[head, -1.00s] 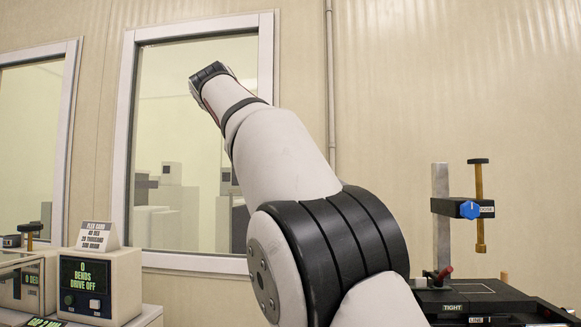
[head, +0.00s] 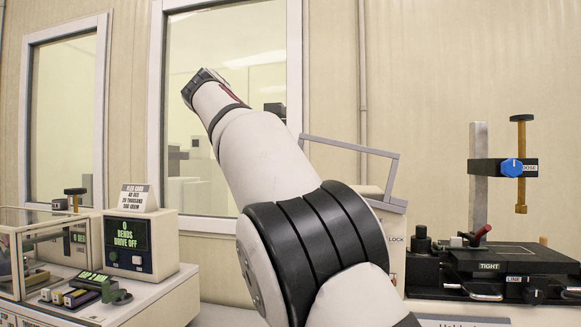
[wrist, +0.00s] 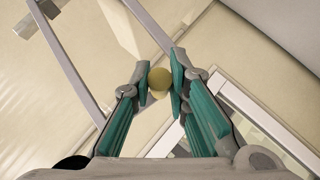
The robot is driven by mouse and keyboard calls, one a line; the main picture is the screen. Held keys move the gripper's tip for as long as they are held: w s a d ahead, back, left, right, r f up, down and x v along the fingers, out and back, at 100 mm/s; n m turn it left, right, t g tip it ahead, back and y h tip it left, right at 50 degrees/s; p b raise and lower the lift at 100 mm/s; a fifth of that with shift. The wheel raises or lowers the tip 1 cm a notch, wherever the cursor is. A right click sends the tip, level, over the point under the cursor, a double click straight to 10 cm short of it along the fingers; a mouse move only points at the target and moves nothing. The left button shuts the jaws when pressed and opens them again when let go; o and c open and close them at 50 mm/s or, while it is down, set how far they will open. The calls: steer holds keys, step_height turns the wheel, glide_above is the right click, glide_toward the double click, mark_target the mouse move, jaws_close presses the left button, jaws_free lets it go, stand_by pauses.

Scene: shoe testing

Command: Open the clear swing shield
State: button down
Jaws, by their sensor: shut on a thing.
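A grey bar frame, which looks like the swing shield (head: 347,146), stands tilted up behind and to the right of my arm in the head view. Its clear panel is hard to make out. In the wrist view its grey bars (wrist: 68,62) run across the upper left. My gripper (wrist: 159,82) is shut on a round yellowish knob (wrist: 159,76), with one green-padded finger on each side. In the head view my gripper is hidden behind my arm. The shield's lower part and hinge are also mostly hidden there.
A dark test fixture (head: 490,262) marked TIGHT, with a post and blue knob (head: 512,167), stands at the right. A beige box (head: 142,243) reading "0 BENDS DRIVE OFF" and a clear-sided case (head: 38,250) stand at the left. Windows line the wall behind.

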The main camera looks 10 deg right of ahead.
steer(key=c, duration=1.5)
jaws_free()
steer(key=shift+c, duration=0.2)
steer(key=shift+s+a+r, duration=0.2)
steer(key=shift+a+r, duration=0.1)
steer(key=shift+a, duration=0.05)
steer(key=s+a, duration=0.7)
steer(key=a, duration=0.2)
steer(key=shift+s+a, duration=0.25)
steer(key=shift+a, duration=0.1)
